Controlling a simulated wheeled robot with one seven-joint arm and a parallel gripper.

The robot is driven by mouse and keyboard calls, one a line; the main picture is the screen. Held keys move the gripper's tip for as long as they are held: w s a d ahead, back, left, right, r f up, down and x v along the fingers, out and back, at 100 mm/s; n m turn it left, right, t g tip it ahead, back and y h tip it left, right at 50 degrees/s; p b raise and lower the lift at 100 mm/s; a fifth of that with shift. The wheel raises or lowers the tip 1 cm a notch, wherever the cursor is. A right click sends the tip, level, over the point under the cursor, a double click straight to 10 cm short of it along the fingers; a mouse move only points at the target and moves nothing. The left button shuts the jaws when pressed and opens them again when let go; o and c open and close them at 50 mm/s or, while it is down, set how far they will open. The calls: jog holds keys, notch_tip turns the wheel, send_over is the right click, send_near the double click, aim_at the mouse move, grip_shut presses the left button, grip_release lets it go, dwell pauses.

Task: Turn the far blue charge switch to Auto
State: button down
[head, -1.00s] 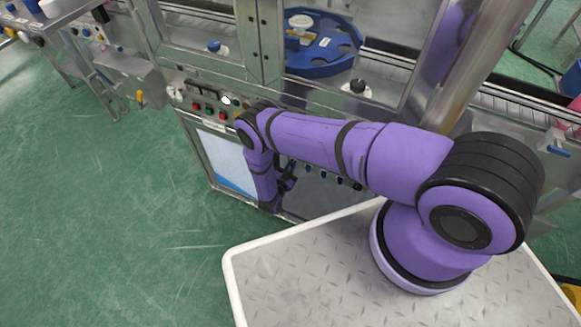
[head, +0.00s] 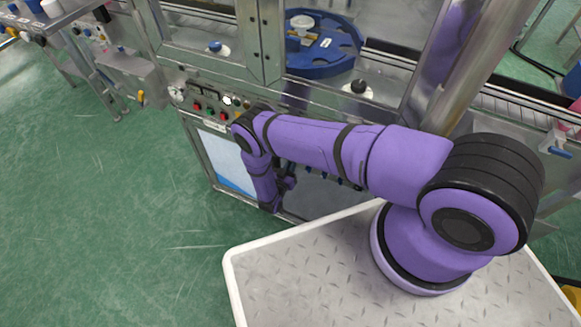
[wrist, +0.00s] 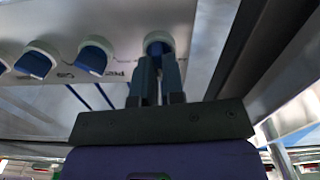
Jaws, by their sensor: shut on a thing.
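A row of blue switches with pale round collars sits on a light panel in the wrist view. The rightmost blue switch (wrist: 157,47) is between the fingertips of my gripper (wrist: 157,62), which is shut on it. The fingers cover most of this switch, so its pointer angle cannot be read. The middle blue switch (wrist: 93,56) and the left blue switch (wrist: 35,64) are clear of the fingers and look tilted. In the head view my gripper (head: 287,182) is at the machine's front, partly hidden by my arm.
A dark metal bar (wrist: 270,45) runs close on the right in the wrist view. In the head view, red and green buttons (head: 210,108) sit on the machine front beside my arm, above a white and blue panel (head: 228,160). Green floor lies open at left.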

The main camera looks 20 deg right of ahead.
jog(key=c, duration=1.2)
grip_release()
jog(key=shift+s+a, duration=0.1)
jog(key=shift+a, duration=0.05)
jog(key=v, duration=1)
jog(key=shift+s+a, duration=0.2)
jog(key=shift+c, duration=0.3)
